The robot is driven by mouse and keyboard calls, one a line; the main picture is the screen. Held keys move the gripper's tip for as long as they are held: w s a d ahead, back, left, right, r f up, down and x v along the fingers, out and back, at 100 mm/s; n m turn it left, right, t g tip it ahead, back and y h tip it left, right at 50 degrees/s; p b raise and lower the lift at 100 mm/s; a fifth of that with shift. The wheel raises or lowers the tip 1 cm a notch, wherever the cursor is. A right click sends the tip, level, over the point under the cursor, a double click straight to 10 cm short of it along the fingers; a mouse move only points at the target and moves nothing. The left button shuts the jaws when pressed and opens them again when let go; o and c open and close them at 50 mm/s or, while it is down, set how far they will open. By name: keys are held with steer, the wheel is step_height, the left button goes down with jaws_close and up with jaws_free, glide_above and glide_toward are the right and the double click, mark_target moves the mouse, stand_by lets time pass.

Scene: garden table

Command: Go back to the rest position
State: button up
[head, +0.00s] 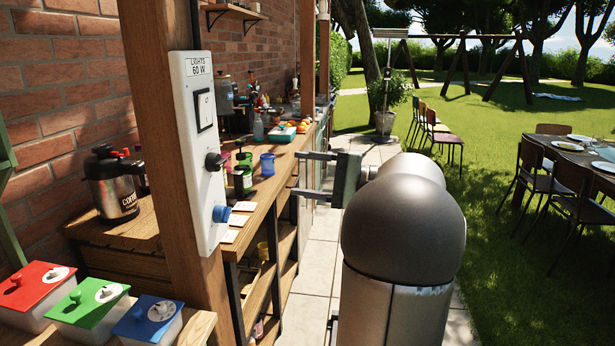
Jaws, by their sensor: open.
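My gripper (312,174) is open and empty. Its two fingers point left, toward the wooden counter, with a gap between them. It hangs in front of the counter's edge, to the right of several cups. My arm reaches up from the bottom of the view, and its large rounded joint hides part of the paving and lawn behind it.
A wooden post with a white switch panel (199,150) stands close at left. Red, green and blue-lidded boxes (90,310) sit below it. A coffee pot (112,185) and cups (267,165) stand on the counter (262,205). A dining table (575,157) with chairs is at right.

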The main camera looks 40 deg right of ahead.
stand_by(0.5)
steer(key=s+a+f+n+g+h+p, duration=0.15)
steer(key=a+f+g, duration=0.35)
steer(key=a, duration=0.6)
steer(key=s+a+f+n+g+p, duration=0.15)
steer(key=a+f+g, duration=0.4)
steer(key=a, duration=0.55)
steer(key=s+a+f+n+g+h+p, duration=0.1)
steer(key=s+a+f+n+h, duration=0.2)
steer(key=s+f+n+h, duration=0.2)
steer(key=s+a+f+n+g+h+p, duration=0.1)
steer(key=s+a+f+n+g+h, duration=0.1)
steer(key=s+f, duration=0.5)
steer(key=shift+s+a+n+h+p, duration=0.3)
steer(key=shift+s+a+n+h, duration=0.45)
steer(key=shift+s+n+h, duration=0.75)
steer(key=shift+w+g, duration=0.25)
steer(key=shift+w, duration=0.05)
